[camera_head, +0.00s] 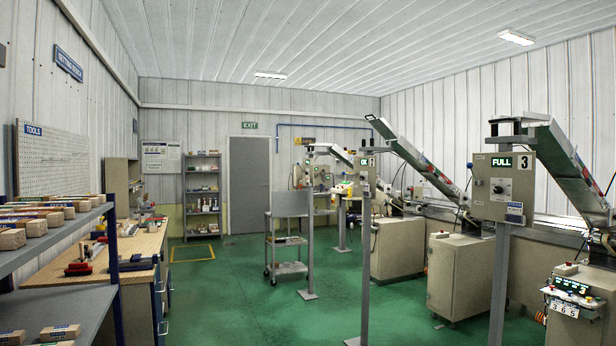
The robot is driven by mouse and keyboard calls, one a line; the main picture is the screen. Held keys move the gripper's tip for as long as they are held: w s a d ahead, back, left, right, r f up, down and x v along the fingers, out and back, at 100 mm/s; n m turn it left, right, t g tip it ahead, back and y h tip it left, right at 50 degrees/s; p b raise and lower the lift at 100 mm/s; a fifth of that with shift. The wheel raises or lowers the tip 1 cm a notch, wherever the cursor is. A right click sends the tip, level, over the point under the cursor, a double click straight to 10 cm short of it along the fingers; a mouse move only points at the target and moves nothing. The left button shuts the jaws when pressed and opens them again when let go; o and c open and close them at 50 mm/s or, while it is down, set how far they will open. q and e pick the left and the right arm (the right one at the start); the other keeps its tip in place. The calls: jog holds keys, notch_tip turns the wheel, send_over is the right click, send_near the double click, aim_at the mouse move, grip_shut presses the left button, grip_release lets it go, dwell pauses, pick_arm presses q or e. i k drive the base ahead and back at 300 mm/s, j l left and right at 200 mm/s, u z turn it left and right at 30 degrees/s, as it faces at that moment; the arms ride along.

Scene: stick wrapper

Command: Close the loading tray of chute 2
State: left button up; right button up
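Several sloping chutes stand in a row on the right. The nearest chute (572,165) has a control box (503,187) with a lit FULL sign and the number 3. The middle chute (420,160) slopes down to the right from its raised upper end. A box with a green OK sign (365,162) stands at its left; the number there is too small to read surely. A farther, smaller chute (331,152) is behind. I cannot make out which part is the loading tray of chute 2, nor whether it is open. Neither gripper is in view.
The green floor (235,290) is clear through the middle. A wooden workbench (125,250) and a shelf with wrapped packs (60,235) line the left. A grey cart (290,235) stands mid-room. Support posts (498,285) and machine cabinets (455,275) stand on the right.

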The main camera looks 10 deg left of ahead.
aim_at(381, 126)
jog(key=i+j, duration=0.15)
jog(key=i, duration=0.25)
jog(key=i+j+u, duration=0.1)
jog(key=i+u, duration=0.65)
jog(key=u, duration=1.3)
